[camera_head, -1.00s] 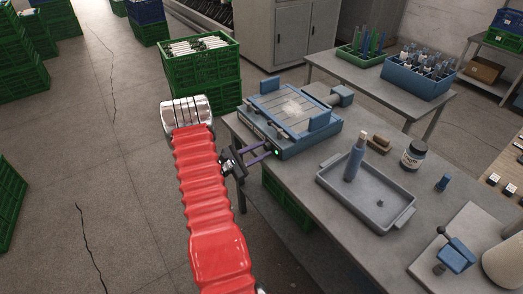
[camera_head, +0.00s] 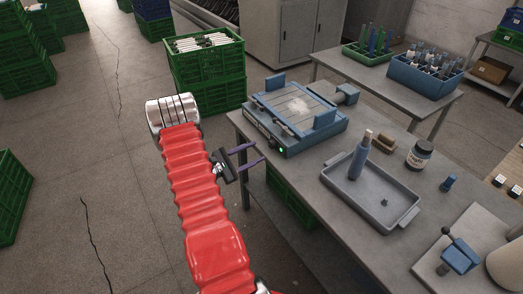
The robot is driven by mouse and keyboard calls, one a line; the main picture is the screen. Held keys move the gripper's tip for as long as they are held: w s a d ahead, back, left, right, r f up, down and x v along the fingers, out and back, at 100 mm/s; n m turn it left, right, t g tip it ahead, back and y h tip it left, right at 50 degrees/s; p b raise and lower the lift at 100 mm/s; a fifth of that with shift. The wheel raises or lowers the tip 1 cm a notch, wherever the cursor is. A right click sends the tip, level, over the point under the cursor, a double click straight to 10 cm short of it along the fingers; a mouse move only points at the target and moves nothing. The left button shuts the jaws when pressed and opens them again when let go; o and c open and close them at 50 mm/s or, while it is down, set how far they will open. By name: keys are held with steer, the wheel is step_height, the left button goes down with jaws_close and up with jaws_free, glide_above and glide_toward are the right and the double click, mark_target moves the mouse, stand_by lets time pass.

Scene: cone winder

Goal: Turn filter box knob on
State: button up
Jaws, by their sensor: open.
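The blue filter box (camera_head: 297,112) with a slatted top sits on the near left corner of the grey workbench. A green light (camera_head: 282,150) glows on its front panel (camera_head: 262,130). Small dark fittings show along that panel, but I cannot tell which is the knob or how it is turned. My gripper (camera_head: 259,152) is left of and in front of the box, with its two purple fingers pointing right towards the panel. The fingers are apart with nothing between them, and they look clear of the box.
A grey tray (camera_head: 395,212) with a blue bottle (camera_head: 360,155) stands on the bench right of the box. A dark jar (camera_head: 420,154) and a blue clamp (camera_head: 460,257) are further right. Stacked green crates (camera_head: 207,62) stand behind my arm.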

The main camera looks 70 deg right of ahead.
steer(key=v, duration=0.8)
stand_by(0.4)
